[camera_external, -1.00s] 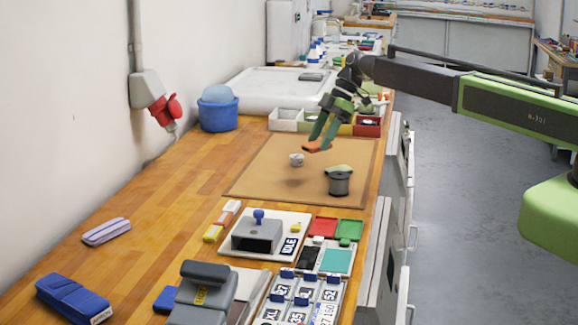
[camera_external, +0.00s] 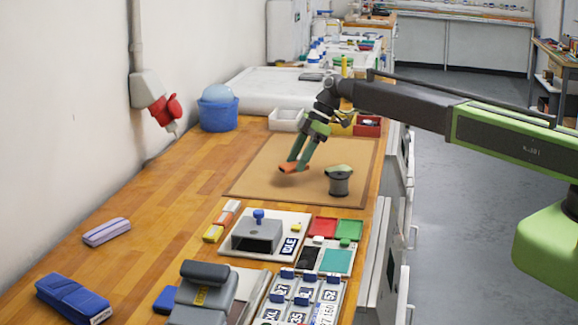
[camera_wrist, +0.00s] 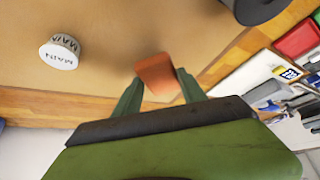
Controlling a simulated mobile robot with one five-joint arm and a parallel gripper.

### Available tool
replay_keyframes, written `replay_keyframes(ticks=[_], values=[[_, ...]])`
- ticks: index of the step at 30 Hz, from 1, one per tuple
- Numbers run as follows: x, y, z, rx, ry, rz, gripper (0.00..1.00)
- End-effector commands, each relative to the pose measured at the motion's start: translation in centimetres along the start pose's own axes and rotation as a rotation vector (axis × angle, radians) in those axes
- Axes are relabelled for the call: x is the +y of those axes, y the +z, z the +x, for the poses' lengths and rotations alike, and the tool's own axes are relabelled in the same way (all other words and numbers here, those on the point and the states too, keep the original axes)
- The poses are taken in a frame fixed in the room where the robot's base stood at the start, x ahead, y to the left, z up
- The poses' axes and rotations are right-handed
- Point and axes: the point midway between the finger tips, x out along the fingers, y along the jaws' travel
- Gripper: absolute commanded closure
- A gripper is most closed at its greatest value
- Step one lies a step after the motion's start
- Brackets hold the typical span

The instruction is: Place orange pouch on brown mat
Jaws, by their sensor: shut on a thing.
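The orange pouch (camera_external: 293,168) is between the fingertips of my gripper (camera_external: 298,162), which is shut on it. In the wrist view the pouch (camera_wrist: 157,76) shows between the two green fingers (camera_wrist: 157,92). The brown mat (camera_external: 252,182) lies flat on the wooden bench. The pouch is over the mat's middle in the external view, low and close to the surface. I cannot tell whether it touches the mat. The mat (camera_wrist: 190,30) fills the upper part of the wrist view.
A white printed roll (camera_wrist: 60,52) stands on the mat; my gripper hides it in the external view. A dark grey spool-like holder with a green top (camera_external: 340,182) stands on the mat's right. The mat's left part is clear.

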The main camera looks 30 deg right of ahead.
Motion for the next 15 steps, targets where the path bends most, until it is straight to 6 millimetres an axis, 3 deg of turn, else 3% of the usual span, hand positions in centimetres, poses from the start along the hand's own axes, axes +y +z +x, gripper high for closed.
replay_keyframes(ticks=[5, 12, 15], values=[[0.0, 0.1, 0.4, 0.000, 0.000, 0.001, 0.91], [0.0, 2.0, 3.9, 0.000, 0.000, 0.000, 0.91], [0.0, 2.0, 3.8, 0.000, 0.000, 0.000, 0.91]])
